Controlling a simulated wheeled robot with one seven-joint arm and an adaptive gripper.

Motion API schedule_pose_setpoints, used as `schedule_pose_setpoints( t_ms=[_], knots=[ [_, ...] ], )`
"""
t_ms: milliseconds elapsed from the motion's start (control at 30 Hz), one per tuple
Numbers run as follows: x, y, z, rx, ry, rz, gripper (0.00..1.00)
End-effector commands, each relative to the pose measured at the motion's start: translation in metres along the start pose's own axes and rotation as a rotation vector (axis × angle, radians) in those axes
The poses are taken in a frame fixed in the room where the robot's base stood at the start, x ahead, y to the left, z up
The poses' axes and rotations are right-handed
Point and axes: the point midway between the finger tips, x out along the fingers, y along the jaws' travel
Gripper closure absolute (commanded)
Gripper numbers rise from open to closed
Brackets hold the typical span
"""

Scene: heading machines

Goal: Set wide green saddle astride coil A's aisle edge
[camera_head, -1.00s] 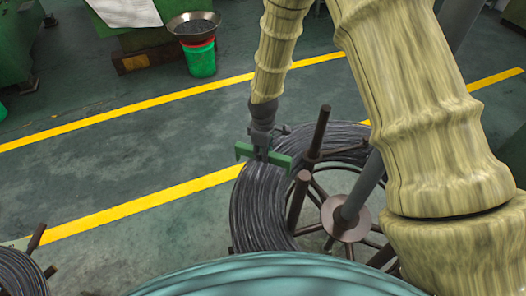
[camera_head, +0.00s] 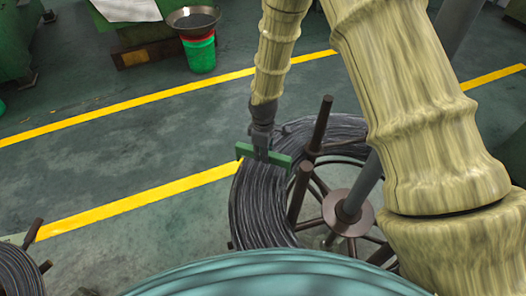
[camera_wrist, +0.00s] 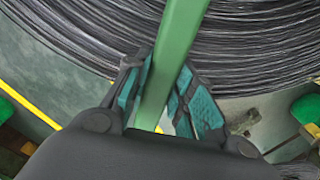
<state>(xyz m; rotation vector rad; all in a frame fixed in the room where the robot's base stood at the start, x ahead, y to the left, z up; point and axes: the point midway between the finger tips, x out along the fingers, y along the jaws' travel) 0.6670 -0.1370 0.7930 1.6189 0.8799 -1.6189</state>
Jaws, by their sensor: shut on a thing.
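The green saddle (camera_head: 279,158) is a wide bar with its ends turned down. My gripper (camera_head: 262,157) is shut on the middle of it. In the wrist view the green saddle (camera_wrist: 178,50) runs up between the teal finger pads of my gripper (camera_wrist: 160,95). The coil also fills the top of the wrist view (camera_wrist: 255,50). Whether the saddle touches the wire or hangs just above it I cannot tell. The saddle's far underside is hidden.
Brown posts (camera_head: 320,125) of the coil's stand rise close to the right of the saddle. Yellow floor lines (camera_head: 140,203) mark the aisle at left, which is clear. Another coil (camera_head: 18,272) lies at lower left. A green bucket with a pan (camera_head: 199,55) stands behind.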

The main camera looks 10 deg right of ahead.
Motion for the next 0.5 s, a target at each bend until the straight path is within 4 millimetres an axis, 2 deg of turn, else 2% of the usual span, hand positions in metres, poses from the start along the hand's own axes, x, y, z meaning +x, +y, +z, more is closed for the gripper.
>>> schedule_pose_setpoints(
  t_ms=[500],
  knots=[
    [0.029, 0.000, 0.000, 0.000, -0.001, 0.000, 1.00]
  ],
)
